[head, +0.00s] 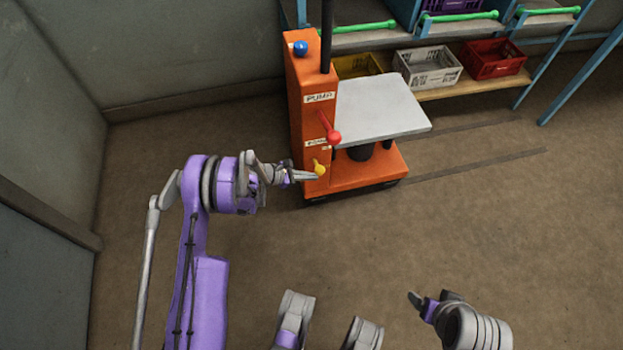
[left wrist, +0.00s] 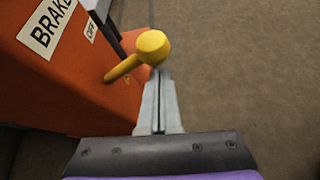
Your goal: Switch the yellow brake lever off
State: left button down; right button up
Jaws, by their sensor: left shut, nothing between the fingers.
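The yellow brake lever (head: 319,168) sits low on the side of the orange lift cart (head: 308,115). In the left wrist view the yellow lever (left wrist: 137,54) has a round knob and slants up to the right, below the white BRAKE label (left wrist: 48,24) and a smaller OFF label (left wrist: 91,29). My left gripper (head: 316,176) is shut and empty, with its fingertips right at the knob. In the left wrist view the shut fingers (left wrist: 158,85) end just below the knob; I cannot tell whether they touch it. My right gripper (head: 414,299) is at the lower right, away from the cart.
A red lever (head: 331,134) and a blue knob (head: 300,47) are on the cart's column. A grey platform (head: 378,108) extends to the right. A shelf with a white crate (head: 428,68) and a red crate (head: 494,58) stands behind. The floor in front is clear.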

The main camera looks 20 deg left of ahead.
pick_arm(q)
jog(key=shift+w+a+r, duration=0.15)
jog(key=shift+r, duration=0.4)
pick_arm(e)
jog(key=shift+f, duration=0.1)
pick_arm(q)
notch_tip(320, 180, down, 4)
jog(key=a+b, duration=0.1)
jog(key=b, duration=0.3)
jog(key=p+v, duration=0.3)
jog(key=v, duration=0.7)
pick_arm(e)
jog(key=shift+s+a+f, duration=0.15)
jog(key=shift+s+a, duration=0.2)
jog(key=shift+a, duration=0.2)
pick_arm(q)
jog(key=shift+r, duration=0.15)
